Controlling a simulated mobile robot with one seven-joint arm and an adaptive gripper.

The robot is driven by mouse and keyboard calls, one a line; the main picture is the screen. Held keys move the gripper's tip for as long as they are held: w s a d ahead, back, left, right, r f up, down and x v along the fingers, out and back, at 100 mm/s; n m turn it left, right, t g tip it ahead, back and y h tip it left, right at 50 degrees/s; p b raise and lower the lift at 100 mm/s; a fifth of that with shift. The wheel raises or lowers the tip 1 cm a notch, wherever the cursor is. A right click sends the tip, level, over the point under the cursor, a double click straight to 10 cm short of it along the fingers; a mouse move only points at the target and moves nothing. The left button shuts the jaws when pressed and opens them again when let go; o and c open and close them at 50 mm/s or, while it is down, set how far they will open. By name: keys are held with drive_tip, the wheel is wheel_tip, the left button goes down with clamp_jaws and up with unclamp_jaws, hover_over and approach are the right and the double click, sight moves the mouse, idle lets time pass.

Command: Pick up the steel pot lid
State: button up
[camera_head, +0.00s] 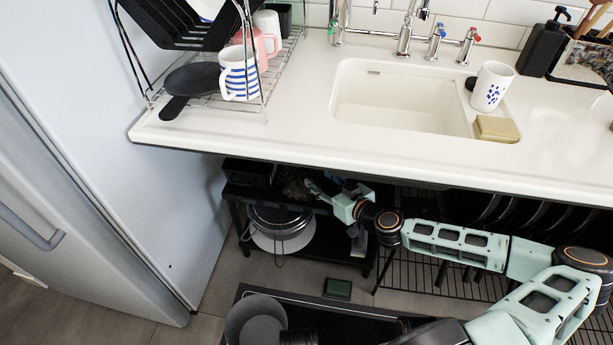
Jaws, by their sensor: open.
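Round steel ware (280,218) sits on the black shelf under the counter, at the lower left of the opening. I cannot tell whether the steel pot lid is part of it; no lid stands out clearly. A pale, wide round rim shows beneath the steel. My gripper (322,190) is open, under the counter's front edge, at the shelf's upper level. It is above and to the right of the steel ware in the picture. Shadow makes the fingertips and what lies beside them hard to make out.
The counter edge (330,167) overhangs my arm. The black shelf unit (243,192) stands left of a wire rack (425,278) with dark pans (530,215). Above are a sink (400,105), a mug (492,86) and a dish rack (264,103). The fridge (80,210) bounds the left.

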sight(305, 174)
drive_tip(key=b+x, duration=0.2)
drive_tip(key=x, duration=0.7)
drive_tip(key=shift+f+b, duration=0.1)
drive_tip(key=shift+b, duration=0.25)
clamp_jaws()
